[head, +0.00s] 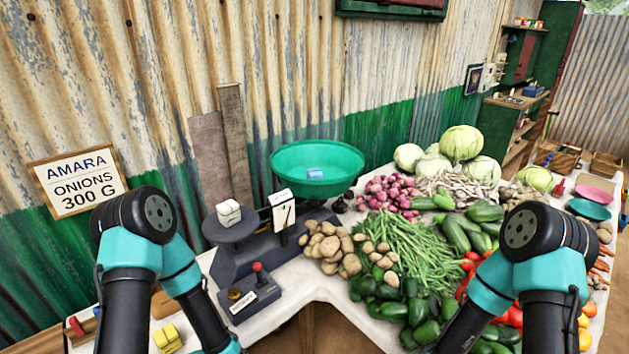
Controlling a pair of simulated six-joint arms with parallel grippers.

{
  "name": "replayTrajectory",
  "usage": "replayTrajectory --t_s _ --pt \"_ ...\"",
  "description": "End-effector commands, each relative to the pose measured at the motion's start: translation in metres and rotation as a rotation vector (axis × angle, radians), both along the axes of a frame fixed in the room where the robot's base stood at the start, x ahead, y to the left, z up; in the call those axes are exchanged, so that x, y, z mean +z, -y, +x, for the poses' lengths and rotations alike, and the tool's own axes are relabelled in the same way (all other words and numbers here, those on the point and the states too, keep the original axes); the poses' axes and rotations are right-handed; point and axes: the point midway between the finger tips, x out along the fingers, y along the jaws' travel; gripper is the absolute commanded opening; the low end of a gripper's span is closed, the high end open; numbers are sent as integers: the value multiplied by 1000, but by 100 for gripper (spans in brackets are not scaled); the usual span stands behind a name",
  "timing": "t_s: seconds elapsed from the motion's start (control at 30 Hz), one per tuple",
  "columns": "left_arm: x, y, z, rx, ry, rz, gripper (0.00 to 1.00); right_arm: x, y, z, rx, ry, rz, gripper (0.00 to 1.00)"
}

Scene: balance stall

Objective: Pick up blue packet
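A small light-blue packet (314,174) lies in the wide green bowl (290,188) on the right side of the balance scale (238,262). Both my arms reach down out of the bottom of the head view, the left one at the left and the right one at the right. Neither gripper shows, so I cannot see whether they hold anything. No arm part touches the bowl or the packet.
White packets (229,212) sit on the scale's dark left plate. A yellow packet (167,338) is at the bottom left. Potatoes (325,245), red onions (388,195), beans (405,240) and peppers (385,305) crowd the table right of the scale. A sign reads "AMARA ONIONS 300 G" (77,180).

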Motion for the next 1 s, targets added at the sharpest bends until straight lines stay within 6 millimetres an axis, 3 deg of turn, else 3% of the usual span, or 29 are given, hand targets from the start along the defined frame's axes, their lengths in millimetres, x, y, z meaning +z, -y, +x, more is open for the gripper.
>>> replayTrajectory --t_s 0.07,0.87,1.0 --pt "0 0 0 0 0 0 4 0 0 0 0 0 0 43" --pt "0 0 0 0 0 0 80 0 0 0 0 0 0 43" --pt "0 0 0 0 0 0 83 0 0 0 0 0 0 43"
